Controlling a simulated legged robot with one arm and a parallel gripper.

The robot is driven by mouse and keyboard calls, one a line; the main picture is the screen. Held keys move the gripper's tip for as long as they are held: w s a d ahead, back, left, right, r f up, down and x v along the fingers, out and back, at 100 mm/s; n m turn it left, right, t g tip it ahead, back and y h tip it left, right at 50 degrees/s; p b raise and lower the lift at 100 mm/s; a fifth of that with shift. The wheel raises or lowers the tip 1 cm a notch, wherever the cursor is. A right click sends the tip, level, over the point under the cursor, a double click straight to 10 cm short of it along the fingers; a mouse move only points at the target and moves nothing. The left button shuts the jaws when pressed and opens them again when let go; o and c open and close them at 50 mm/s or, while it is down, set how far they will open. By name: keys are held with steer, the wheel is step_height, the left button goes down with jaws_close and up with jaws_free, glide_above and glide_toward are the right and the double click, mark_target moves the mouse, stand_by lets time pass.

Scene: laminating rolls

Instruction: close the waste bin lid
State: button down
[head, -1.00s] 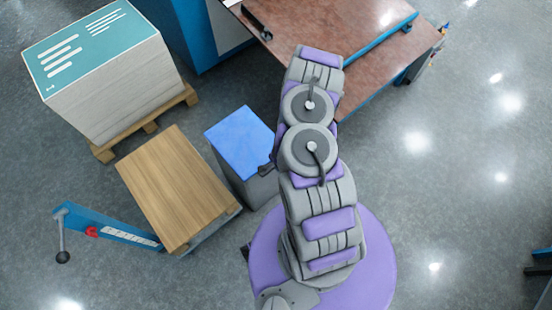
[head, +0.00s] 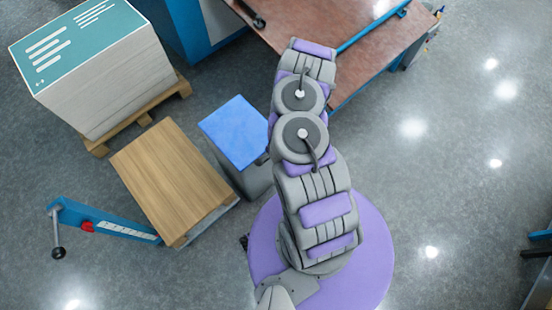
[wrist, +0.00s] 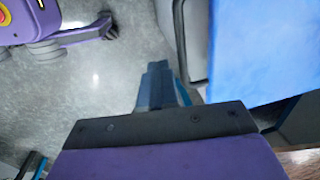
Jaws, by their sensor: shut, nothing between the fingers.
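The waste bin (head: 255,178) is a grey box with a flat blue lid (head: 235,132) on top, left of my arm in the head view. The lid lies over the bin's top; I cannot tell whether it is fully down. The lid also fills the upper right of the wrist view (wrist: 265,50). My gripper (wrist: 160,75) is shut and empty, to the left of the lid in the wrist view, with no clear contact. In the head view my arm mostly hides it.
A wooden-topped cart (head: 172,178) with a blue handle (head: 105,220) stands left of the bin. A paper stack (head: 105,85) on a pallet (head: 140,122) is behind it. A brown-topped table (head: 320,30) stands at the back.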

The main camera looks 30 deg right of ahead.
steer(key=s+d+r+p, duration=0.2)
steer(key=s+r+p, duration=0.3)
steer(key=s, duration=0.5)
steer(key=shift+r, duration=0.8)
steer(key=w+a+r+n+y, duration=0.2)
steer(key=w+a+r+n, duration=0.2)
steer(key=w+r, duration=0.65)
steer(key=s+a+r+n, duration=0.1)
steer(key=a+r+n, duration=0.2)
steer(key=r, duration=0.5)
steer(key=a+r+n, duration=0.2)
steer(key=r, duration=0.6)
steer(key=s+a+r+n+g+h, duration=0.2)
steer(key=s+r+n, duration=0.4)
steer(key=s+r, duration=1.5)
step_height(320, 180, up, 4)
steer(key=shift+s+a+r+n+g, duration=0.15)
steer(key=shift+a+n+g, duration=0.25)
steer(key=shift+a+g, duration=0.45)
